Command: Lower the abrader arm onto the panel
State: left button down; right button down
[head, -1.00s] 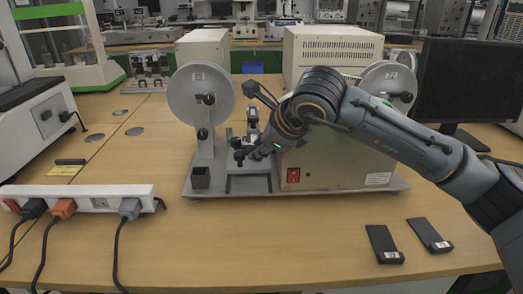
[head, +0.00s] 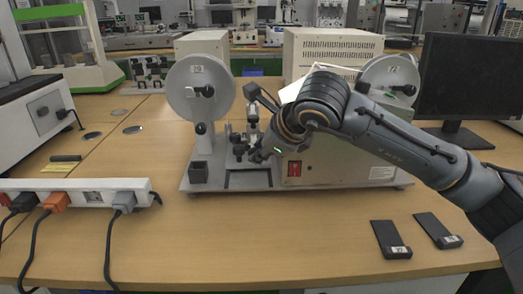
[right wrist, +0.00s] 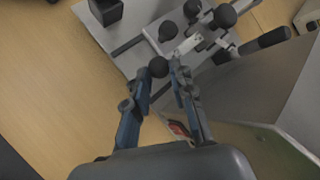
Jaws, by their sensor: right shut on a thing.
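The abrader is a grey machine with a white disc (head: 199,91) at its left and another disc (head: 390,80) at its right on a flat metal base. Its small metal arm assembly (head: 253,122), with black ball knobs, stands in the middle, just left of the beige housing. My right gripper (head: 243,151) reaches in from the right, low beside this assembly. In the right wrist view its blue fingers close around a black ball knob (right wrist: 158,67). A dark-framed flat panel (head: 249,180) lies on the base in front of it. My left gripper is out of view.
A black cup-like block (head: 198,172) stands on the base at the left. A white power strip (head: 75,187) with cables lies at the front left. Two dark flat blocks (head: 391,239) (head: 438,230) lie at the front right. The front middle of the table is clear.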

jog(key=shift+s+a+f, duration=0.1)
jog(key=shift+s+f, duration=0.1)
jog(key=shift+f, duration=0.35)
jog(key=shift+s+a+f, duration=0.1)
jog(key=shift+s+f, duration=0.1)
jog(key=shift+f, duration=0.35)
jog(key=c, duration=1.1)
grip_release()
jog(key=shift+c, duration=0.2)
jog(key=shift+w, duration=0.1)
jog(key=v, duration=1.2)
jog(key=shift+w+r, duration=0.2)
jog(key=shift+r, duration=0.35)
